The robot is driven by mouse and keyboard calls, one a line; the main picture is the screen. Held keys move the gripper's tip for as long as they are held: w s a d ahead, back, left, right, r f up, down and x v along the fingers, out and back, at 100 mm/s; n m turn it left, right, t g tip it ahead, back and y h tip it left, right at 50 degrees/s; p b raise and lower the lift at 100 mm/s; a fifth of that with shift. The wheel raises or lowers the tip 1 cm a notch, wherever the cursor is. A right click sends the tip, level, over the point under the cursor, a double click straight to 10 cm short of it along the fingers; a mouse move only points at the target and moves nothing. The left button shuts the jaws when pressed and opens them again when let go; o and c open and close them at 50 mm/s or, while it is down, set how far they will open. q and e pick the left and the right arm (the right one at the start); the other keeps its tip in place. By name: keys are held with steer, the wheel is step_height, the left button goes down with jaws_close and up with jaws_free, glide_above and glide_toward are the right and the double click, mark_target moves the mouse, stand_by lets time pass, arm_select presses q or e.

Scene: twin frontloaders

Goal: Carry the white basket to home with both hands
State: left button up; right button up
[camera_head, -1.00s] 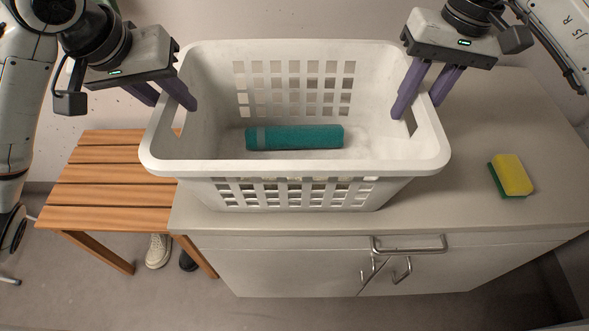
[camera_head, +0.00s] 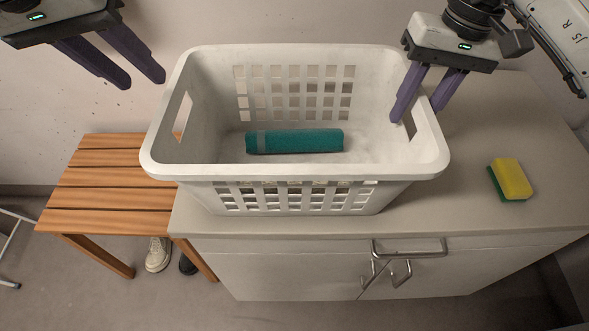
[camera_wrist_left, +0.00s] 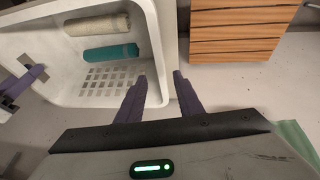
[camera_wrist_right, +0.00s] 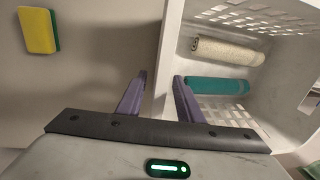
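The white basket (camera_head: 300,168) stands upright on the counter. A teal rolled towel (camera_head: 295,141) lies inside. A cream rolled towel (camera_wrist_right: 228,51) beside it shows in the wrist views but is hidden in the head view. My left gripper (camera_head: 144,81) is open and empty, above and left of the basket's left rim, clear of the left handle slot (camera_head: 183,115). My right gripper (camera_head: 417,110) is at the right handle, one finger inside and one outside the wall. In the right wrist view its fingers are apart with the wall between them; contact is unclear.
The basket is on the grey counter (camera_head: 490,120), above cabinet doors with metal handles. A yellow-green sponge (camera_head: 511,179) lies right of it. A lower slatted wooden bench (camera_head: 110,190) stands at left, with shoes under it. The wall is close behind.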

step_height(320, 180, up, 12)
steer(key=d, duration=0.1)
steer(key=shift+d, duration=0.35)
stand_by(0.6)
